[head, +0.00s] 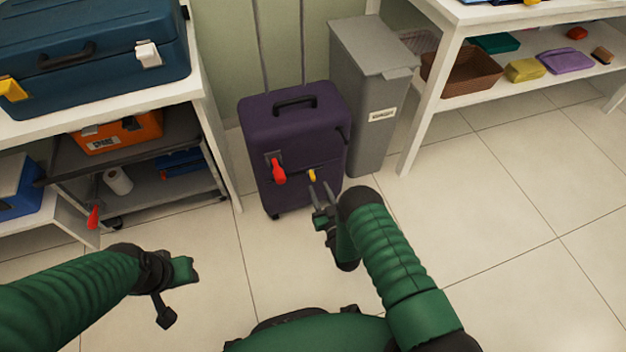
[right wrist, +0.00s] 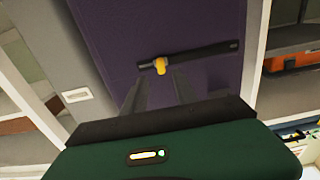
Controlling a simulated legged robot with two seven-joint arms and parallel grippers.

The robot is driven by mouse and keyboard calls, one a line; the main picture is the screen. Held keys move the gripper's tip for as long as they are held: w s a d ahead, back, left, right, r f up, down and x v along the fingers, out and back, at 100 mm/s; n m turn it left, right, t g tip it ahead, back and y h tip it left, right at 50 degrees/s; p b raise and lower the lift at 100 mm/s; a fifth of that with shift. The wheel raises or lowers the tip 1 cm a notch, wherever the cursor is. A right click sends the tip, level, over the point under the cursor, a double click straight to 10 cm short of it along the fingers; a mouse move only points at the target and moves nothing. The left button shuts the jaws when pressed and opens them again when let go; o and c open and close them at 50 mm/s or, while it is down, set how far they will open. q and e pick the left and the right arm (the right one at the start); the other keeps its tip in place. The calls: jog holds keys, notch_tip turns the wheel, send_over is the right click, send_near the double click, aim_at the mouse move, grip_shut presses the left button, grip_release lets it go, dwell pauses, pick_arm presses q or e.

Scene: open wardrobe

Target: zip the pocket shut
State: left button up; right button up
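A purple suitcase (head: 293,128) stands upright on the floor. Its front has a dark pocket zip strip, also in the right wrist view (right wrist: 207,53), with a yellow zip pull (head: 312,175). In the right wrist view the yellow pull (right wrist: 160,66) sits near the strip's left end. A red tag (head: 278,171) hangs on the suitcase front, left of the pull. My right gripper (head: 319,188) is open, its fingers pointing at the suitcase just below the pull. Nothing shows between the fingers. My left gripper (head: 178,282) is away at lower left; its fingers are unclear.
A grey bin (head: 372,95) stands directly right of the suitcase. A white shelf at left holds a blue case (head: 95,55) and an orange toolbox (head: 118,132). A white rack at right holds a brown basket (head: 462,73). The tiled floor at right is clear.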

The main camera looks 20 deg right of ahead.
aim_at(314, 179)
jog(key=w, duration=0.2)
jog(key=w+b, duration=0.1)
jog(key=w, duration=0.1)
jog(key=w+b, duration=0.1)
jog(key=w, duration=0.1)
jog(key=shift+w+a, duration=0.2)
jog(key=shift+a, duration=0.15)
jog(key=shift+w, duration=0.15)
jog(key=shift+d, duration=0.15)
jog(key=shift+c, duration=0.4)
grip_shut()
